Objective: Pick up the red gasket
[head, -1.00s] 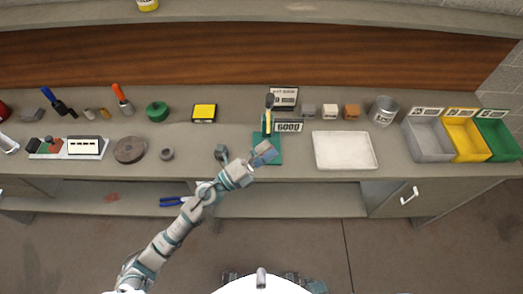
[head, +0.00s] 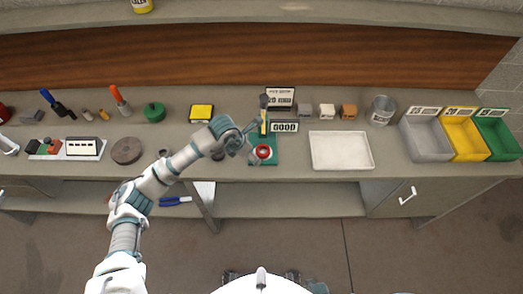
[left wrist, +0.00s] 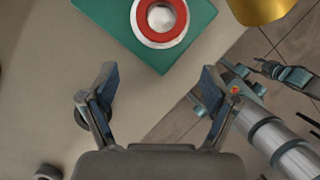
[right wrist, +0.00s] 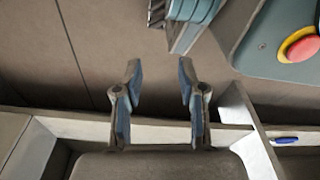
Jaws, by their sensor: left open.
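The red gasket (head: 263,157) is a ring on a pale round part, on the green plate (head: 277,142) at the front middle of the counter. In the left wrist view the gasket (left wrist: 141,18) is at the top centre, with the green plate (left wrist: 110,18) under it. My left gripper (left wrist: 157,80) is open and empty. The gasket lies beyond its fingertips, apart from them. In the head view my left gripper (head: 250,130) is above the counter, by the plate's left edge. My right gripper (right wrist: 160,78) is open and empty, away from the gasket.
A number display (head: 285,128) and white tray (head: 341,151) are to the right. A dark disc (head: 127,151) is to the left. Grey, yellow and green bins (head: 430,143) stand far right.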

